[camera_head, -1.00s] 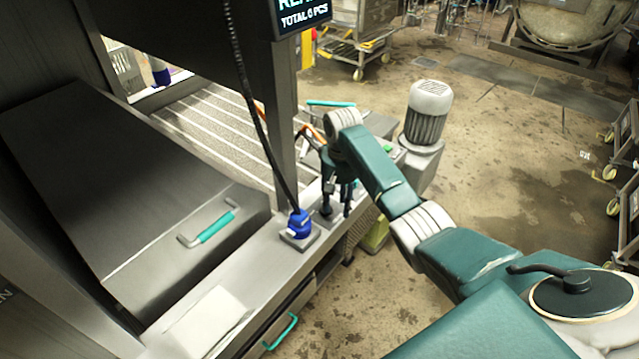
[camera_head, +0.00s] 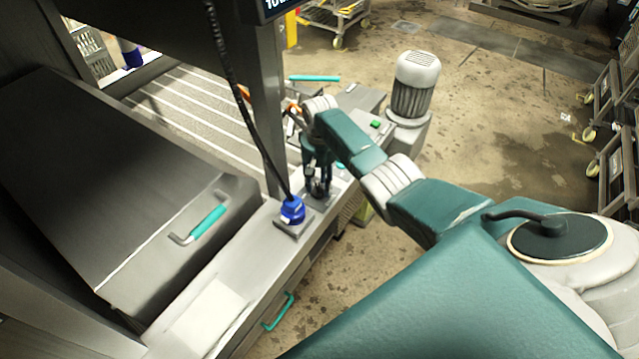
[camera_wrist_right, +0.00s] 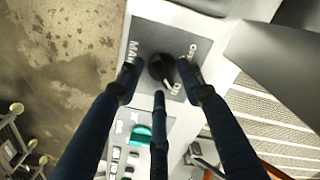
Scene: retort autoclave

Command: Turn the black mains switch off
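The black mains switch (camera_wrist_right: 162,67) is a round knob on a dark plate (camera_wrist_right: 149,38) lettered MAINS, OFF and ON. Its pale pointer mark is turned toward ON. My right gripper (camera_wrist_right: 159,73) is open, with its three dark fingers spread around the knob. A gap shows between the knob and the left finger; I cannot tell whether the right one touches. In the head view my right gripper (camera_head: 318,190) points down over the switch's plate on the counter, and its fingers largely hide the knob. My left gripper is not in view.
A blue plug (camera_head: 292,210) with a black cable stands beside the switch. A steel post (camera_head: 268,125) rises close behind the gripper. A teal button (camera_wrist_right: 140,135) sits near the switch plate. A grey motor (camera_head: 414,85) stands beyond the arm. Open floor lies to the right.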

